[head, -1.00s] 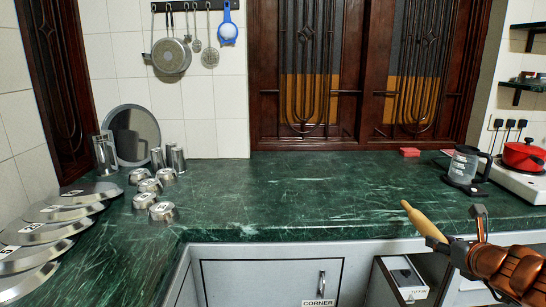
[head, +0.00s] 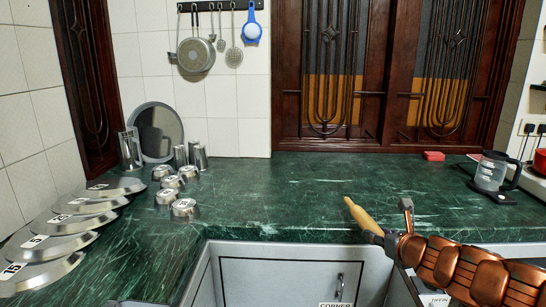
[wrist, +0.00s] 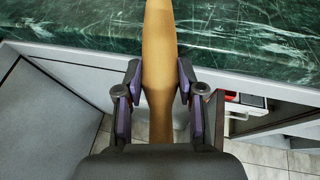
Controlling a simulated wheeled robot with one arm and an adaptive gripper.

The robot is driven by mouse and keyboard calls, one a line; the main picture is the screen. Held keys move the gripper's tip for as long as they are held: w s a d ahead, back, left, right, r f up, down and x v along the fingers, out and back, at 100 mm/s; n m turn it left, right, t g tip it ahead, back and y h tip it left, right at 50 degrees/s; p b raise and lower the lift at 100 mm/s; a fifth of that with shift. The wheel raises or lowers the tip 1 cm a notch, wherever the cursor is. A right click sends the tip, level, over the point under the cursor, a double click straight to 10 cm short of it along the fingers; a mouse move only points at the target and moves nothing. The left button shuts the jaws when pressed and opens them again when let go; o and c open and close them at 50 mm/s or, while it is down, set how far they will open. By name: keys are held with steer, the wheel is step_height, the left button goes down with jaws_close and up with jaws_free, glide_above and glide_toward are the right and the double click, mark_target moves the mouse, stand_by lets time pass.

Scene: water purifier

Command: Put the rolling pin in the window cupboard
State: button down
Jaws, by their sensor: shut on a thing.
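The pale wooden rolling pin (head: 361,215) is in my gripper (head: 390,228), its free end over the front edge of the green counter. In the wrist view the rolling pin (wrist: 158,60) runs straight ahead between the two fingers of my gripper (wrist: 158,88), which are shut on its sides. I see no cupboard with a readable "window" label. A grey cupboard front labelled CORNER (head: 285,280) is under the counter, below the pin. To its right an open compartment is mostly hidden by my arm; it shows in the wrist view (wrist: 240,112) with some contents.
The green marble counter (head: 290,195) is clear in the middle. Metal plates (head: 45,240) and several bowls (head: 185,207) stand at left. A jug (head: 492,172) and a red block (head: 433,156) are at right. Dark wooden grilled windows (head: 400,75) are behind.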

steer(key=w+a+n+y, duration=0.1)
steer(key=w+a, duration=0.4)
steer(key=a, duration=0.4)
steer(key=shift+a+f+y, duration=0.2)
steer(key=shift+f+y, duration=0.1)
steer(key=shift+f, duration=0.1)
steer(key=shift+w, duration=0.1)
step_height(320, 180, up, 20)
steer(key=p, duration=1.9)
steer(key=shift+a+f+p, duration=0.15)
steer(key=shift+f+p, duration=0.05)
steer(key=shift+p, duration=0.2)
